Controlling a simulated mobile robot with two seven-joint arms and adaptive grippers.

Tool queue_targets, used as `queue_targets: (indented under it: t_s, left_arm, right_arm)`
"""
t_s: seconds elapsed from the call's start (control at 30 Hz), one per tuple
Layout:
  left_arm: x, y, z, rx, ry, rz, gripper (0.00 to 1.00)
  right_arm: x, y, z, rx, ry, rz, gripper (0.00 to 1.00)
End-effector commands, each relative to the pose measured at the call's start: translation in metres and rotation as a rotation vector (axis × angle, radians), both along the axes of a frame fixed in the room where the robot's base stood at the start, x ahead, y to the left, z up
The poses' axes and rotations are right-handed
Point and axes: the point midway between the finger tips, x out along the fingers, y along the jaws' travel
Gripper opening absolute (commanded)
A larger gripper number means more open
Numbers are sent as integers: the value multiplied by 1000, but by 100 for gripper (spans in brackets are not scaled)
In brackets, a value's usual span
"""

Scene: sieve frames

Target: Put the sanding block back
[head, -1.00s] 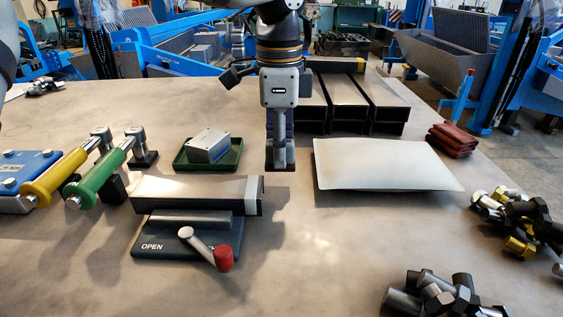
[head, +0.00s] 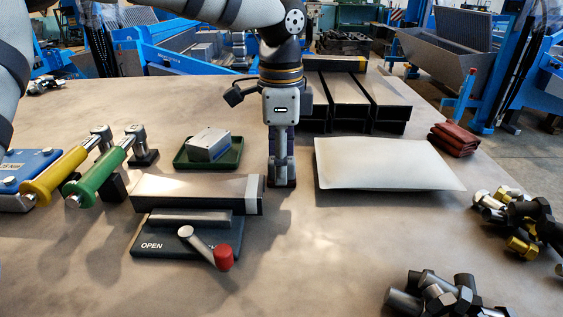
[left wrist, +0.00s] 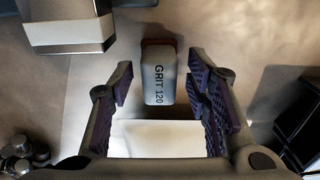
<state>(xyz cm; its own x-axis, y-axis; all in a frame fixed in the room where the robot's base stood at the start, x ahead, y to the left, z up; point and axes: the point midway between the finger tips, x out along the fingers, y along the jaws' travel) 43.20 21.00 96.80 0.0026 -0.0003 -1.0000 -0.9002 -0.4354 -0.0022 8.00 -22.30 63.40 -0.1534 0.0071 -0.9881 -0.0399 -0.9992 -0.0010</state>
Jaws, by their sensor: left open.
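The sanding block (left wrist: 159,85) is grey, marked GRIT 120, with a reddish edge. In the left wrist view it sits between the spread fingers of my left gripper (left wrist: 163,75), with gaps on both sides. In the head view my left gripper (head: 281,165) points straight down between the clamped metal channel and the pale sheet. The block there is mostly hidden by the fingers; its dark base appears to be at the table surface. My right gripper is not in view.
Left of the gripper are a green tray (head: 229,157) holding a grey box (head: 208,146) and a channel (head: 190,190) on a base marked OPEN. A pale sheet (head: 385,163) lies right, channels (head: 350,97) behind. Bare table lies in front.

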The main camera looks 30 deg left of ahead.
Motion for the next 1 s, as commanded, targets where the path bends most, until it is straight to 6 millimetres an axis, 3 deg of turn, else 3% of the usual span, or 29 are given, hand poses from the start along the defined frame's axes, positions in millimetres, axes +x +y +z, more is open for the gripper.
queue_targets:
  t_s: [0.3,0.43,0.6,1.0]
  left_arm:
    - [1,0,83,1,-3,1,44]
    - [1,0,105,0,1,1,44]
    - [0,0,116,0,2,0,44]
    - [0,0,115,0,2,0,44]
  right_arm:
    - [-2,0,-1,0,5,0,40]
    - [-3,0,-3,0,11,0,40]
    - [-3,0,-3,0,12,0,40]
    - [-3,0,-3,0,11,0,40]
